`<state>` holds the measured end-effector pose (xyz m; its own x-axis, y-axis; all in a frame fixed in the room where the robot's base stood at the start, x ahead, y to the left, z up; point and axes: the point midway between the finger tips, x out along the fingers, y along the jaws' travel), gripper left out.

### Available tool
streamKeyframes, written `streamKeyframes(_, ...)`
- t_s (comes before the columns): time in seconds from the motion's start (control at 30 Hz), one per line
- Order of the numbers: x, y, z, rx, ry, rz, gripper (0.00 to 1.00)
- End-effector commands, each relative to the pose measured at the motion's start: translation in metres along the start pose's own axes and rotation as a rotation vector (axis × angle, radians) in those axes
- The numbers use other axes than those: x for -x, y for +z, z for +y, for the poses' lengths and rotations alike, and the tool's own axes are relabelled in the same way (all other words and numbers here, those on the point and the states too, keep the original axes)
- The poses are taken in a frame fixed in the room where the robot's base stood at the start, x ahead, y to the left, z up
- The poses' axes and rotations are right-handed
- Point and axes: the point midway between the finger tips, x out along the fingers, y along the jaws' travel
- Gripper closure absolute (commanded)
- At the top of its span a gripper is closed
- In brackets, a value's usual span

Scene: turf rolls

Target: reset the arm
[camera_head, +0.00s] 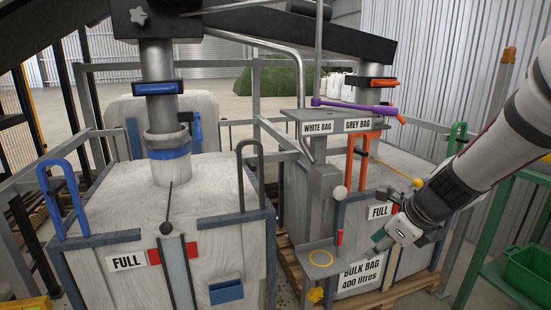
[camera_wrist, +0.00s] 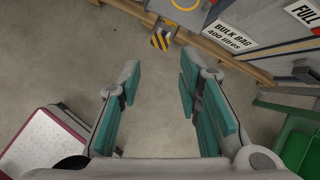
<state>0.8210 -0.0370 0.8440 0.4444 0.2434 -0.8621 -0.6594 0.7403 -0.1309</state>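My arm reaches in from the right edge of the head view, and my gripper (camera_head: 380,240) points down and left at its end. It is in front of the right-hand bulk bag, near the "BULK BAG 400 litres" sign (camera_head: 360,276). In the wrist view my gripper (camera_wrist: 155,100) shows two teal-padded fingers spread wide apart. Nothing is between them but a view of the bare concrete floor. The sign also shows in the wrist view (camera_wrist: 229,37), beyond the fingers at the upper right.
A white bulk bag (camera_head: 98,212) stands in a frame at left. A post carries a purple lever (camera_head: 350,106). A small shelf with a yellow ring (camera_head: 321,258) is left of my gripper. A green rack (camera_head: 486,225) stands at right. Floor below my gripper is clear.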

Motion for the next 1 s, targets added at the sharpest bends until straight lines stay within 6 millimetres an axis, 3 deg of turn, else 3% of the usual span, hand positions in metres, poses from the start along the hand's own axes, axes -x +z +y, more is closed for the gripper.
streamKeyframes(0.17,0.031,0.009,0.038,0.277,0.058,-0.018,0.68)
streamKeyframes(0.37,0.083,0.003,0.104,0.778,0.153,-0.03,0.68)
streamKeyframes(0.5,0.121,-0.02,0.153,1.19,0.235,-0.021,0.68)
streamKeyframes(0.7,0.165,-0.071,0.205,1.716,0.364,0.02,0.68)
streamKeyframes(1.0,0.202,-0.134,0.239,2.185,0.54,0.092,0.68)
